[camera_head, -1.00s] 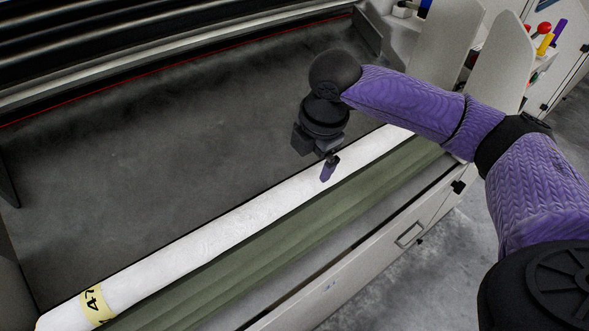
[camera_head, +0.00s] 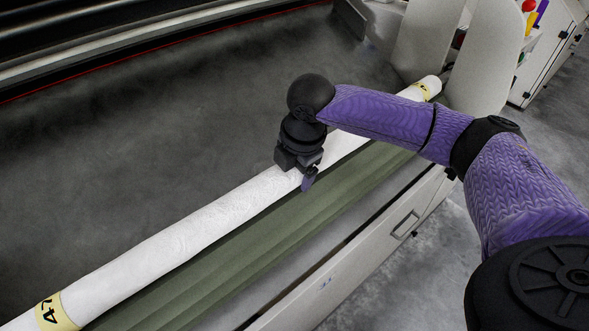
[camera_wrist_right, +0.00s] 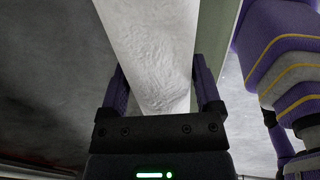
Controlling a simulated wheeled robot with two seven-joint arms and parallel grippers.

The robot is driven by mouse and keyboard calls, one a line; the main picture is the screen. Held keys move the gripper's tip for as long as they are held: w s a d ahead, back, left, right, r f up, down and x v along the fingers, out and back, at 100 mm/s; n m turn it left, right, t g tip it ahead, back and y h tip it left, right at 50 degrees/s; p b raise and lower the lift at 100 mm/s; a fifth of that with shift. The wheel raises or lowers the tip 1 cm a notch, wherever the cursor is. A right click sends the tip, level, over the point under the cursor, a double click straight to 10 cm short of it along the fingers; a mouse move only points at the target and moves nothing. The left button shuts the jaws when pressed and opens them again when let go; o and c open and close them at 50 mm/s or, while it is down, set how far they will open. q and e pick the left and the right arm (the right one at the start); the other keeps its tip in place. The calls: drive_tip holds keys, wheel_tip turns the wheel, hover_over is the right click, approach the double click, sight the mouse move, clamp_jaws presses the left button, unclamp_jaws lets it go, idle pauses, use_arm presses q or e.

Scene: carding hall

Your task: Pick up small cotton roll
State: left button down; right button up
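The cotton roll (camera_head: 205,222) is a long white cylinder lying diagonally along the front of the machine, with a yellow marked band near each visible end. My right gripper (camera_head: 299,178) is over the middle of the roll, pointing down, with one purple finger showing on the roll's near side. In the right wrist view the roll (camera_wrist_right: 152,50) runs between the two spread fingers of the right gripper (camera_wrist_right: 161,88). Narrow gaps seem to show beside the roll, so the gripper looks open around it; contact is unclear. My left gripper is not in the head view.
A green padded strip (camera_head: 255,253) runs along the near side of the roll. A dark flat bed (camera_head: 150,130) lies behind it. Pale upright plates (camera_head: 485,60) stand at the right end. A cabinet front with a handle (camera_head: 405,224) faces the grey floor.

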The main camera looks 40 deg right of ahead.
clamp_jaws()
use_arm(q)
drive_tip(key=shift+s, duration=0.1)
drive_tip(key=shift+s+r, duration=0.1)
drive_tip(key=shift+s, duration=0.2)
